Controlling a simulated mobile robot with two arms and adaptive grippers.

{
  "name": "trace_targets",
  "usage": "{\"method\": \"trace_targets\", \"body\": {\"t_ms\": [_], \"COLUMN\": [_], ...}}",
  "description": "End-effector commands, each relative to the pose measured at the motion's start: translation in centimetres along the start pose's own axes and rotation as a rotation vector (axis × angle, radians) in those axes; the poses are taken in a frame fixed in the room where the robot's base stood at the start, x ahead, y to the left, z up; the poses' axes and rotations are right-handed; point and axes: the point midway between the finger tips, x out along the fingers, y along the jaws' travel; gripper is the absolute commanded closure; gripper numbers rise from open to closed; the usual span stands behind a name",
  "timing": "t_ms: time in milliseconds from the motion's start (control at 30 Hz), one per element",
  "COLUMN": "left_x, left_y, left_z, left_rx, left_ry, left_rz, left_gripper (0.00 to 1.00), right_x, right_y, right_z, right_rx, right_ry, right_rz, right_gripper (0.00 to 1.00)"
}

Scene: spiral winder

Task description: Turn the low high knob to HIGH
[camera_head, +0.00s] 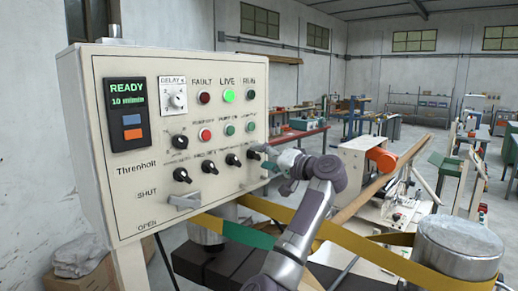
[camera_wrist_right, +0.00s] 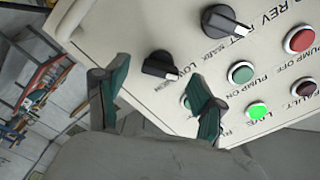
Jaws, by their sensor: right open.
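The black knob (camera_head: 253,154) at the right end of the lower knob row is the one nearest my right gripper (camera_head: 268,158). In the right wrist view, seen upside down, this knob (camera_wrist_right: 158,66) has a partly readable label starting "LO", and its white-marked tip points to the lower right. My right gripper (camera_wrist_right: 153,95) is open, its two dark green fingers reaching toward the panel on either side of the knob in the picture. No contact with the knob can be made out. My left gripper is not in view.
The cream control panel (camera_head: 160,215) carries more knobs, including a neighbouring knob (camera_head: 232,160), and buttons such as the green pump button (camera_head: 230,129). A lever (camera_head: 185,201) juts out lower left. A yellow belt (camera_head: 345,240) and a metal roller (camera_head: 458,250) lie below and right.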

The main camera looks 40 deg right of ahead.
Motion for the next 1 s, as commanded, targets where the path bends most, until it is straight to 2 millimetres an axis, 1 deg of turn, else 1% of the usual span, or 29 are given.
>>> {"method": "trace_targets", "body": {"t_ms": [33,200,467,500,567,600,833,867,1000], "left_x": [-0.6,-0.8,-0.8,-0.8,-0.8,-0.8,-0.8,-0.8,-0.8], "left_y": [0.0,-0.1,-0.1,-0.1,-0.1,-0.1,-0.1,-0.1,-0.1], "left_z": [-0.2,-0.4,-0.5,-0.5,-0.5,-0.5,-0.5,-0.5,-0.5], "left_rx": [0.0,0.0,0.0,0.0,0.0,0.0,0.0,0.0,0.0], "left_ry": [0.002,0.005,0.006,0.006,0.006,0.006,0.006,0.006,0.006], "left_rz": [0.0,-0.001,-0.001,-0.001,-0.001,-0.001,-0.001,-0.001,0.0], "left_gripper": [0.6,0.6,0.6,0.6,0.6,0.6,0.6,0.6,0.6], "right_x": [0.6,1.6,1.7,1.7,1.7,1.7,1.7,1.7,1.7], "right_y": [-0.2,-0.1,0.0,0.0,0.0,0.0,0.0,0.0,0.0], "right_z": [-0.1,0.0,0.0,0.0,0.0,0.0,0.0,0.0,0.0], "right_rx": [0.003,0.0,0.0,-0.001,0.0,0.0,-0.001,-0.001,0.005], "right_ry": [-0.002,0.0,0.001,0.001,0.001,0.001,0.001,0.001,0.001], "right_rz": [-0.001,-0.001,0.0,0.0,0.0,0.0,0.0,0.0,0.0], "right_gripper": [0.31,0.31,0.31,0.35,0.45,0.51,0.9,0.91,0.91]}}
